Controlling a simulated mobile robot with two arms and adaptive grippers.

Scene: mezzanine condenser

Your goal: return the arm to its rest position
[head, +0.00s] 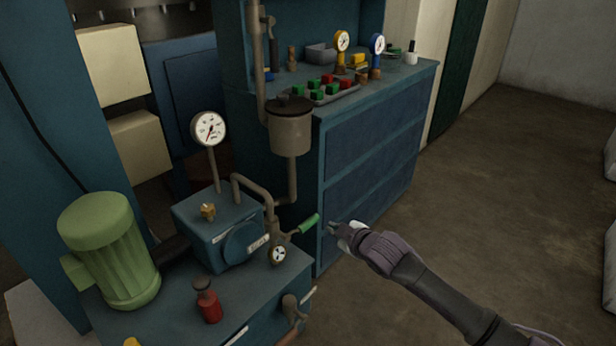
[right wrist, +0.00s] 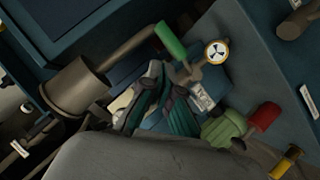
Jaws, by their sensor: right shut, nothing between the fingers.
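My right arm reaches in from the lower right of the head view. Its gripper (head: 340,229) is shut and empty, in the air just right of a green-handled valve lever (head: 308,224). A small gap shows between the fingertips and the green handle in the head view. In the right wrist view the closed fingers (right wrist: 164,84) show in the middle, with the green handle (right wrist: 171,39) beyond them. My left gripper does not show.
A blue pump unit with a pressure gauge (head: 208,129), a green motor (head: 110,250) and a red bottle (head: 208,300) stand at the left. A blue cabinet (head: 374,158) with a tray of colored blocks stands behind. Open floor (head: 530,190) lies at the right.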

